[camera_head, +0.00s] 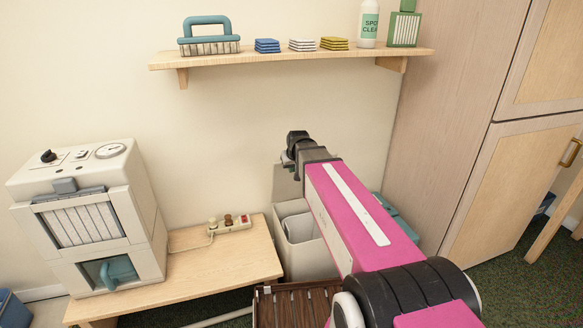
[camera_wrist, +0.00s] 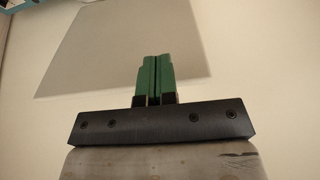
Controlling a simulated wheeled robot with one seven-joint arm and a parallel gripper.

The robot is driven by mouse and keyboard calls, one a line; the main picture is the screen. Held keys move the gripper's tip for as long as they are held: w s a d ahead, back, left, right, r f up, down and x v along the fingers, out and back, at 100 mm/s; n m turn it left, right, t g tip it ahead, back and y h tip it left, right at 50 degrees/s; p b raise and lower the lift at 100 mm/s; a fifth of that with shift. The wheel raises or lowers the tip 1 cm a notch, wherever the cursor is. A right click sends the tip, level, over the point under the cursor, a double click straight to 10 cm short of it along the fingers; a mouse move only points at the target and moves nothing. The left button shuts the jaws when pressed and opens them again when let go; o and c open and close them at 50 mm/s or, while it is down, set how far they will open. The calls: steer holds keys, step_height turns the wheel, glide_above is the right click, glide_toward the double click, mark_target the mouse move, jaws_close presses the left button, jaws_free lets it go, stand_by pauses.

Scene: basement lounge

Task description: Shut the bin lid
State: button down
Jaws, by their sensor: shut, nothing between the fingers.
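The bin (camera_head: 298,254) is a pale grey box on the floor, right of the low wooden table and partly hidden by my arm. Its lid (camera_head: 284,184) stands raised at the back, near the wall, so the bin is open and a grey inner part shows inside. In the wrist view, a flat grey panel that looks like the lid (camera_wrist: 110,45) lies beyond my gripper (camera_wrist: 152,58). The green fingers are shut together and empty. Whether they touch the panel I cannot tell. In the head view, the fingers are hidden behind my dark wrist.
A wooden shelf (camera_head: 270,60) with a brush, folded cloths and bottles spans the wall above. A wooden cabinet (camera_head: 455,120) is at the right. A dark slatted item (camera_head: 295,307) lies in front of the bin.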

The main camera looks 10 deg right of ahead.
steer(key=shift+s+d+f, duration=0.15)
steer(key=shift+s+f, duration=0.3)
steer(key=shift+s, duration=0.3)
steer(key=shift+s, duration=0.1)
steer(key=shift+s+d+f, duration=0.2)
steer(key=shift+s+f, duration=0.4)
steer(key=shift+s, duration=0.2)
steer(key=shift+s, duration=0.1)
steer(key=shift+s+d+f, duration=0.15)
steer(key=shift+s+f, duration=0.45)
steer(key=shift+s, duration=0.15)
steer(key=shift+s+f, duration=0.1)
steer(key=shift+s, duration=0.05)
steer(key=shift+s+d+f, duration=0.2)
steer(key=shift+s+f, duration=0.45)
steer(key=shift+s, duration=0.1)
steer(key=shift+s, duration=0.1)
